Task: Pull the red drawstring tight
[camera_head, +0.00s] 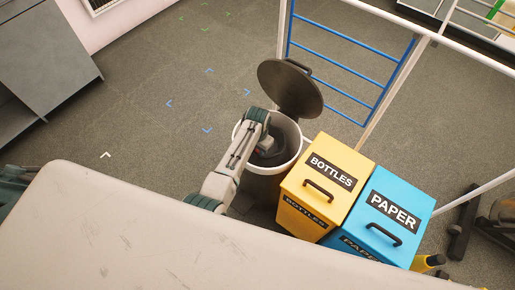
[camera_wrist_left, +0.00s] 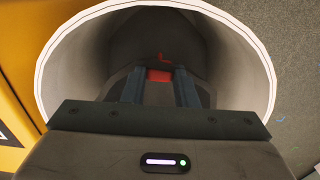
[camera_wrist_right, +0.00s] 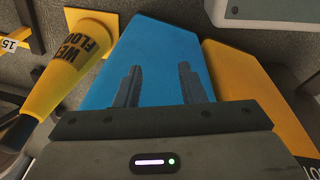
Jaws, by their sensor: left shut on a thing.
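The red drawstring shows in the left wrist view as a small red piece (camera_wrist_left: 160,76) between my fingers, with a thin red bit just beyond. My left gripper (camera_wrist_left: 160,88) is shut on the red piece, down inside the round bin. In the head view the bin (camera_head: 298,158) is pale-rimmed, its dark round lid (camera_head: 290,88) raised, and my left arm reaches into it. A dark bag-like surface shows inside; the rest of the drawstring is hidden. My right gripper (camera_wrist_right: 160,85) is open and empty above the blue bin.
A yellow BOTTLES bin (camera_head: 318,189) and a blue PAPER bin (camera_head: 392,212) stand right of the round bin. A blue-barred rack (camera_head: 345,70) is behind. A yellow floor sign (camera_wrist_right: 75,60) lies in the right wrist view. Floor on the left is clear.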

